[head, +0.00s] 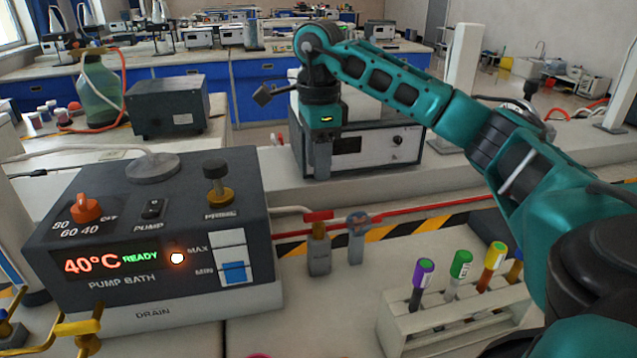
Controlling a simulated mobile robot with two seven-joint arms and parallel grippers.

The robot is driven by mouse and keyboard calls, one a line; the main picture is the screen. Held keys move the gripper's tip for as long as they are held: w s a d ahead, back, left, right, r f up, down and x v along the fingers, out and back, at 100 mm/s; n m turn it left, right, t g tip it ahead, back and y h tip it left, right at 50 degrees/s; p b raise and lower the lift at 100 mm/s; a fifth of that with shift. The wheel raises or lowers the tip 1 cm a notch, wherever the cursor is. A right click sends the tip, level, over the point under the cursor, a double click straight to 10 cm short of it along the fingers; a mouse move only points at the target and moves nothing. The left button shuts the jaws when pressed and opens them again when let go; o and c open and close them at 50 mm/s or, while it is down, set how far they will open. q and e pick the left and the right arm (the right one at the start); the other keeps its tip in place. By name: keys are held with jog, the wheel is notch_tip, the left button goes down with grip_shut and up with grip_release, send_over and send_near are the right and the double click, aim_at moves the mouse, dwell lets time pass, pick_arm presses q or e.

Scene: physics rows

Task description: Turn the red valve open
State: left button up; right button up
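The red valve (319,216) stands on a grey block on the bench, right of the pump bath. Its red handle lies roughly left to right in the picture, above a brass stem. My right gripper (322,172) points down above and behind the red valve in the picture, apart from it. I see its fingers edge-on, so whether they are open or shut does not show. My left gripper is not in view.
A grey-blue valve (357,226) stands close right of the red one. The pump bath (150,235) reads 40°C READY. A rack (455,318) with several capped tubes stands at front right, near my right arm. A boxy instrument (375,148) stands behind my gripper.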

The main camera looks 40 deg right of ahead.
jog(key=shift+r, duration=1.15)
